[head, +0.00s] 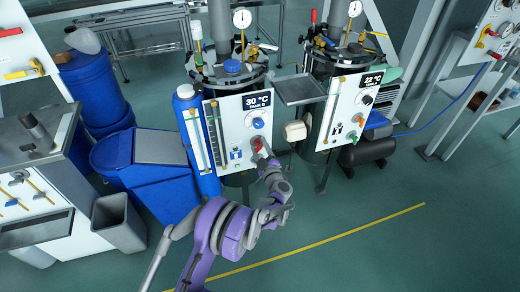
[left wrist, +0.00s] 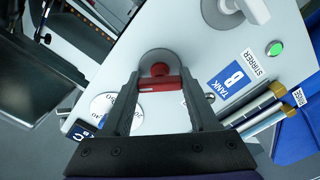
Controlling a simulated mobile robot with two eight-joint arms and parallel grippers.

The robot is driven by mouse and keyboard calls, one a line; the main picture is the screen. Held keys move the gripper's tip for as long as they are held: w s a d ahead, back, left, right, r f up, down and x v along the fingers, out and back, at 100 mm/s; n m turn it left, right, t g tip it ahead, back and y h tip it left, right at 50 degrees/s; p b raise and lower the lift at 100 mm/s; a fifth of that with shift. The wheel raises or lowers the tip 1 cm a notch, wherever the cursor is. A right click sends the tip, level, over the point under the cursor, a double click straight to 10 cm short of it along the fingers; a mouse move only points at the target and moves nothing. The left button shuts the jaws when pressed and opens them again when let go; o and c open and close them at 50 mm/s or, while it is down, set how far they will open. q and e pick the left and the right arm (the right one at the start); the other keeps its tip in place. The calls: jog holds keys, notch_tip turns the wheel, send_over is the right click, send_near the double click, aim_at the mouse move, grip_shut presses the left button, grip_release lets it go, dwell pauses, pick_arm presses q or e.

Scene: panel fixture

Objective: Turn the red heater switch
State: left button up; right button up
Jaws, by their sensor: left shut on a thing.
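The red heater switch (left wrist: 160,84) sits on a grey round base on the white tank panel (head: 235,108). In the left wrist view its red bar lies crosswise between my fingers. My left gripper (left wrist: 160,92) is shut on the switch, one finger at each end of the bar. In the head view the left gripper (head: 263,155) reaches the lower right of the panel, and a bit of the red switch (head: 257,143) shows above it. The panel display reads 30 °C. My right gripper is in neither view.
A blue knob (head: 258,123) is just above the switch. The left wrist view shows a green button (left wrist: 274,48) and a TANK B label (left wrist: 228,80). A second panel (head: 352,110) reading 22 °C stands to the right. Blue bins (head: 160,190) stand left; the floor in front is clear.

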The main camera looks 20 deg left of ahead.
pick_arm(q)
jog(key=n+b, duration=0.1)
jog(key=n, duration=0.3)
jog(key=shift+n, duration=2.2)
jog(key=o, duration=1.4)
jog(key=shift+s, duration=0.1)
jog(key=p+v, duration=0.1)
jog(key=v, duration=0.9)
jog(key=shift+s+d, duration=0.25)
jog(key=shift+s, duration=0.05)
